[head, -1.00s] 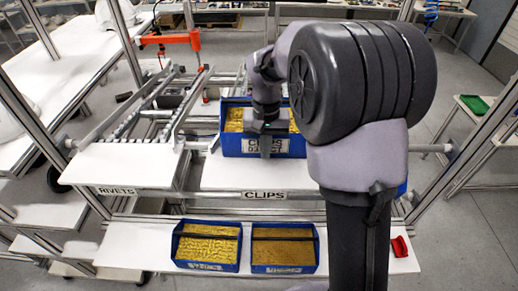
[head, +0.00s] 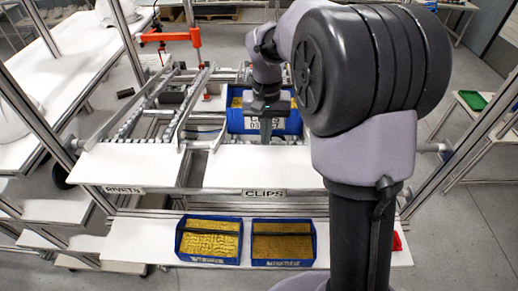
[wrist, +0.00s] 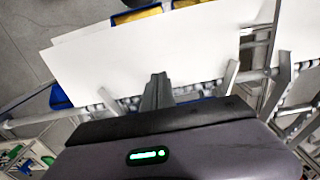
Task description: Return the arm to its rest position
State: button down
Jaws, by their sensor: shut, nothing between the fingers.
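My gripper (head: 266,128) hangs from my arm in the head view, in front of the blue bin (head: 292,125) on the upper shelf. It partly covers the bin's white label. In the wrist view my gripper's fingers (wrist: 157,84) are together with nothing between them, over the edge of a white shelf panel (wrist: 160,45). My arm's large dark joint fills the upper right of the head view and hides part of the shelf behind it.
Two blue bins with yellow contents, a left one (head: 180,243) and a right one (head: 314,245), stand on the lower shelf. A roller track (head: 135,118) runs at the left. Metal posts flank the rack. A red object (head: 397,242) lies at the lower right.

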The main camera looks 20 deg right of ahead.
jog(key=shift+s+a+r, duration=0.1)
jog(key=shift+s+r, duration=0.2)
jog(key=shift+r, duration=0.35)
jog(key=s+a+r+t+y, duration=0.1)
jog(key=s+a+r+t, duration=0.1)
jog(key=s+r, duration=0.35)
jog(key=s+a+r+t, duration=0.2)
jog(key=s+a+t, duration=0.1)
jog(key=s, duration=0.5)
jog(key=s+a+r+t+y, duration=0.1)
jog(key=s+a+r+t, duration=0.1)
jog(key=s+r, duration=0.3)
jog(key=s+f+b, duration=0.2)
jog(key=f+b, duration=2.1)
jog(key=f, duration=0.3)
jog(key=s+f+g+b, duration=0.1)
jog(key=s+f+b, duration=0.1)
jog(key=f+b, duration=2.2)
notch_tip(320, 180, down, 2)
jog(key=shift+s+a+f+m, duration=0.15)
jog(key=shift+s+f+m, duration=0.05)
jog(key=shift+s+m, duration=0.2)
